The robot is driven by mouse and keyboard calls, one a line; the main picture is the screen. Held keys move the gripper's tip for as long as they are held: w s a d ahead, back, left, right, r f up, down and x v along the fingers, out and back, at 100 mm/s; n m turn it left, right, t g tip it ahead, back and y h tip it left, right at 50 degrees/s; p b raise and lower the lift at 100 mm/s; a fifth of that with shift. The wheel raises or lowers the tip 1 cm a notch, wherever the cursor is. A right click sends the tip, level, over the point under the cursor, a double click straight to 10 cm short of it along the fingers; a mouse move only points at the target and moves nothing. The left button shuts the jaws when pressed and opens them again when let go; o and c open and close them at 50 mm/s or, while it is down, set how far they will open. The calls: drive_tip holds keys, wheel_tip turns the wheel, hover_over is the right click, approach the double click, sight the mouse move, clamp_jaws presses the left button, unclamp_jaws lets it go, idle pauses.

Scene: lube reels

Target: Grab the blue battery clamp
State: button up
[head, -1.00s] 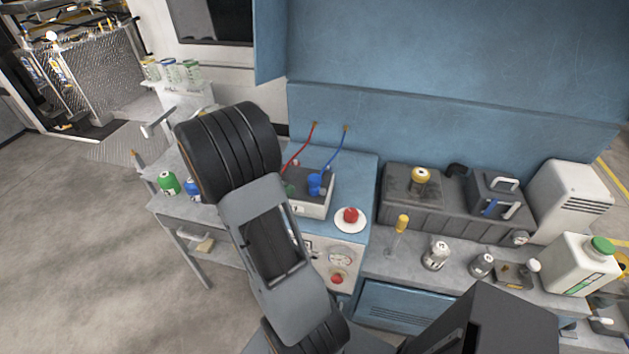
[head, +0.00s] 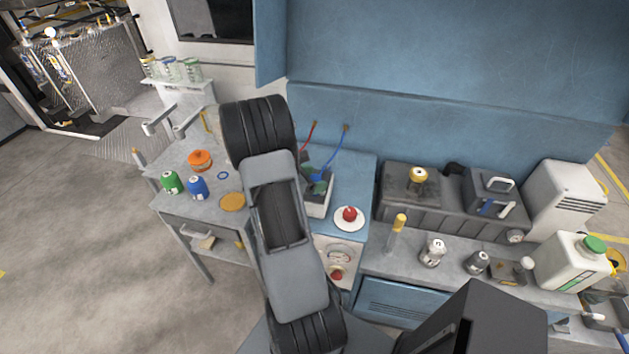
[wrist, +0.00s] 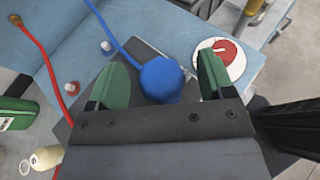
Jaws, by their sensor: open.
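The blue battery clamp (wrist: 162,82) shows in the wrist view as a rounded blue shape on the end of a blue cable (wrist: 105,22). My gripper (wrist: 161,66) is open, with its two green fingers on either side of the clamp. Small gaps show between the clamp and each finger, and its lower edge meets the dark gripper body in the picture. In the head view my gripper (head: 318,185) is over the grey box (head: 318,207), and the clamp is mostly hidden behind the fingers and my arm. The blue cable (head: 337,150) still shows there.
A red cable (wrist: 38,47) runs down the left side of the wrist view. Green (head: 170,182) and blue (head: 197,187) containers stand on the left bench. The blue back panel (head: 440,140) rises behind.

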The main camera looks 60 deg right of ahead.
drive_tip(key=shift+s+d+f, duration=0.1)
drive_tip(key=shift+d+f, duration=0.05)
drive_tip(key=shift+d, duration=0.05)
drive_tip(key=c, duration=1)
